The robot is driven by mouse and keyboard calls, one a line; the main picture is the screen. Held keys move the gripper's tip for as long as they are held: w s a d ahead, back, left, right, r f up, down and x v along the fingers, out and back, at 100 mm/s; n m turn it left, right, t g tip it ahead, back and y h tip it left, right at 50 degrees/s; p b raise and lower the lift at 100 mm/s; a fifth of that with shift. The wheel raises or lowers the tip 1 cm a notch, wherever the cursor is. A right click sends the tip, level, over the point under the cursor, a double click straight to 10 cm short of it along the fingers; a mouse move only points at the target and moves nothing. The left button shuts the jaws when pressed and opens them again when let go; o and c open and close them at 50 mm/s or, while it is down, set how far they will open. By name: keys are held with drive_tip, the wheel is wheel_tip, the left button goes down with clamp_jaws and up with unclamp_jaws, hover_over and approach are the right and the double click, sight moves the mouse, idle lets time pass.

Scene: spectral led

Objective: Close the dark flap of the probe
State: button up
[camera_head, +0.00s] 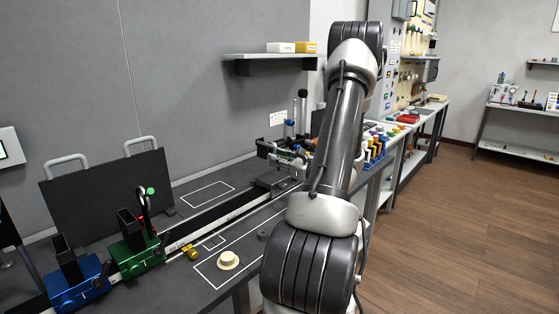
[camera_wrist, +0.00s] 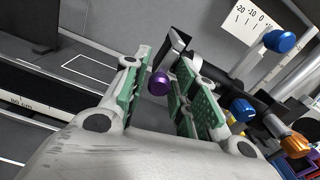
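In the wrist view my gripper (camera_wrist: 161,66) is open, with green pads on both fingers. A purple round knob (camera_wrist: 159,84) shows between the fingers, with no clear contact on either pad. A small dark angled flap (camera_wrist: 176,43) shows just beyond the fingertips, beside a black tube (camera_wrist: 213,72) that appears to belong to the probe. I cannot tell how far the flap is swung. In the head view my arm hides much of this area, and the flap cannot be made out there.
Blue knobs (camera_wrist: 281,41) and an orange knob (camera_wrist: 293,146) stand right of my gripper. A scale card (camera_wrist: 250,20) is behind. In the head view, a green block (camera_head: 136,257), a blue block (camera_head: 80,289) and a black panel (camera_head: 110,199) stand left along the rail.

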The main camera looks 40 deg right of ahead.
clamp_jaws()
drive_tip(key=shift+n, duration=0.3)
unclamp_jaws()
drive_tip(key=s, duration=1.2)
drive_tip(key=shift+d, duration=0.45)
